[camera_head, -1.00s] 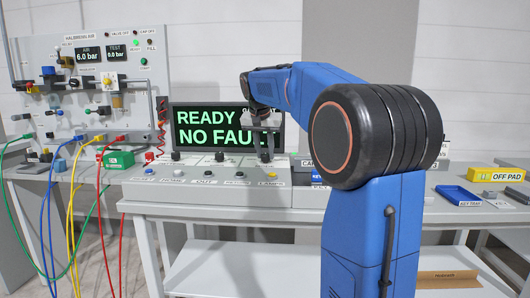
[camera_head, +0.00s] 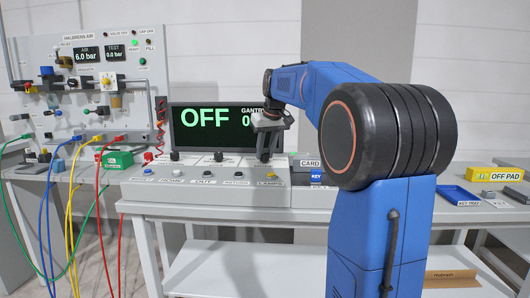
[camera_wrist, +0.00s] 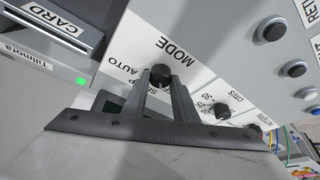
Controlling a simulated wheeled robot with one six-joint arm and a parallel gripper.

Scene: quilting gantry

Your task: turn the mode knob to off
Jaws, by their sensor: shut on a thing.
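The black mode knob (camera_wrist: 160,74) is on the white sloped panel (camera_wrist: 200,65), beside the printed words MODE and AUTO in the wrist view. My gripper (camera_wrist: 161,84) is shut on this knob, one finger on each side. A further label beside the knob is partly covered by the fingers. In the head view my gripper (camera_head: 265,154) reaches down to the right end of the console, and its fingers hide most of the knob. The console's dark display (camera_head: 213,138) reads OFF in large green letters, with smaller text partly behind my gripper.
Another black knob (camera_wrist: 221,110) and several push buttons (camera_wrist: 270,30) sit close by on the panel. A card reader (camera_wrist: 62,22) with a green light adjoins it. An air panel (camera_head: 90,75) with hoses stands left. A yellow OFF PAD tray (camera_head: 495,175) lies right.

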